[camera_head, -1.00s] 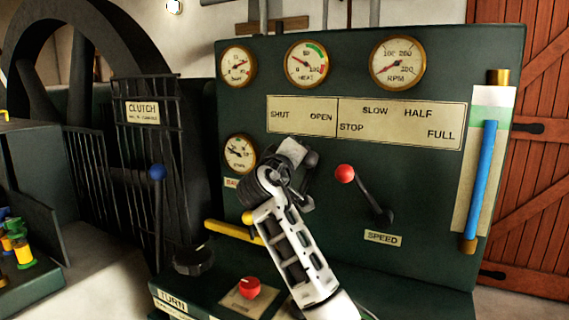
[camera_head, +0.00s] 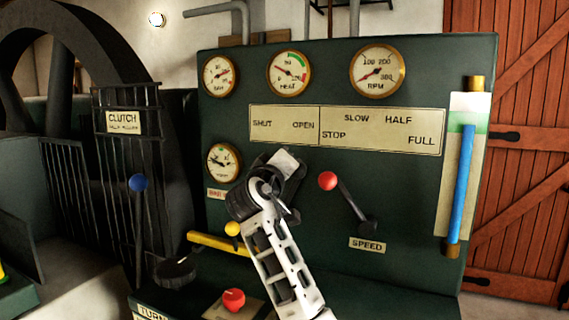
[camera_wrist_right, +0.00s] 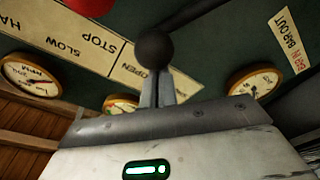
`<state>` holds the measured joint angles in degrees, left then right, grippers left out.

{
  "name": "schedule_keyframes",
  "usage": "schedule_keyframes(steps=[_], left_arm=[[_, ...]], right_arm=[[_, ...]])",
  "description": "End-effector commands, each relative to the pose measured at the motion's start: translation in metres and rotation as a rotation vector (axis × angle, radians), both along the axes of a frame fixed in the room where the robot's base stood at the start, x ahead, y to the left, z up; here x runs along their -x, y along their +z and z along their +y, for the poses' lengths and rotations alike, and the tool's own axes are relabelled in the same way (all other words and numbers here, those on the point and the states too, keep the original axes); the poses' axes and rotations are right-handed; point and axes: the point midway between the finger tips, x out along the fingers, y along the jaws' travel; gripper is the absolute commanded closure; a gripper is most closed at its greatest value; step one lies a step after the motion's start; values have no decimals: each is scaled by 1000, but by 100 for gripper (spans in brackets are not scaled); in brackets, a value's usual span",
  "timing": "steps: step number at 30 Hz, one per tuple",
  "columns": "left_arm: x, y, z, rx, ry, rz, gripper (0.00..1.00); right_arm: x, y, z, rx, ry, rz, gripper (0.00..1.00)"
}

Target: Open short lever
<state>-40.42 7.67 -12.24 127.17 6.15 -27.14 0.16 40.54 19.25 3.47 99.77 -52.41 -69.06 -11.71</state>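The short lever, with a dark ball knob (camera_wrist_right: 155,50), sits below the SHUT/OPEN plate (camera_head: 284,125) on the green panel. In the head view my right gripper (camera_head: 286,163) is in front of the lever and hides most of it. In the right wrist view, which is upside down, the fingers of my right gripper (camera_wrist_right: 162,88) are close together at the knob and appear shut on it. The lever's rod runs on behind the knob towards the panel. My left gripper is not in view.
The red-knobbed speed lever (camera_head: 328,181) is close to the right of my gripper. A yellow-knobbed lever (camera_head: 232,229) and a red button (camera_head: 234,300) are below left. The blue-knobbed clutch lever (camera_head: 138,183) stands further left. A glass tube gauge (camera_head: 466,185) is at the right.

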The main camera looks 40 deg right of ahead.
Motion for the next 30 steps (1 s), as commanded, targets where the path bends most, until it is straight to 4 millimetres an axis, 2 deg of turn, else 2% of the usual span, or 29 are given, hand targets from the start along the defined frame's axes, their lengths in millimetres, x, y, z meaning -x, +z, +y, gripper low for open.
schedule_keyframes(steps=[7,9,18,24,30], left_arm=[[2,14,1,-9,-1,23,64],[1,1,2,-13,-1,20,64],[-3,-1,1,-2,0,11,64],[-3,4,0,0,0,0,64],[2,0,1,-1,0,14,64]], right_arm=[[-16,31,-3,0,-11,-2,100],[-9,20,14,0,-7,-3,100],[20,16,69,1,-7,-5,100],[28,15,85,3,-9,-3,100],[29,16,87,3,-9,-3,100]])
